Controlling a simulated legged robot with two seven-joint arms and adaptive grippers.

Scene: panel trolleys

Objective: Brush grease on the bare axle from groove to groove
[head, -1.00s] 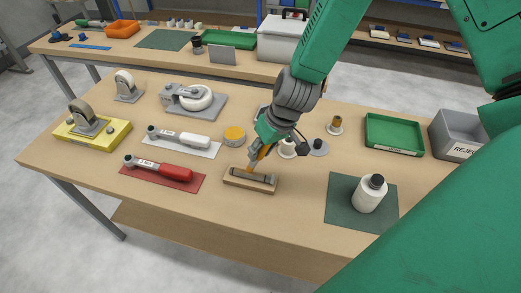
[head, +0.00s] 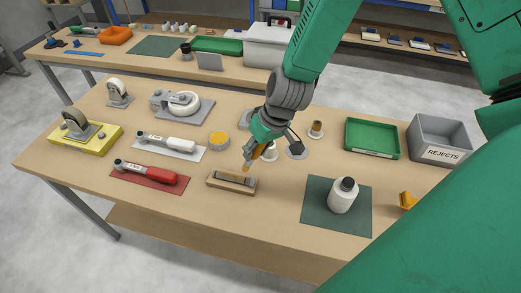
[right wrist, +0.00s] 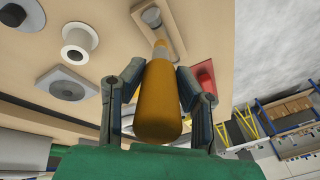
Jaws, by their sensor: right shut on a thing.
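The axle (head: 235,180) is a dark grey bar lying in a wooden block (head: 217,186) at the front middle of the table. My right gripper (head: 258,153) is shut on a brush with an orange handle (right wrist: 160,100), pointing down and left. The brush tip is at the axle's right part in the head view; I cannot tell if it touches. The wrist view shows the handle between both fingers and the pale ferrule (right wrist: 160,45) beyond. A round tin with yellow-orange content (head: 219,140) stands behind the block. Grease on the axle is too small to make out. My left gripper is not in view.
A red-handled wrench (head: 152,174) and a white-handled wrench (head: 168,143) lie left of the block. A white bottle (head: 342,196) stands on a dark green mat to the right. A green tray (head: 372,136) and a grey rejects bin (head: 440,140) are at the right.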

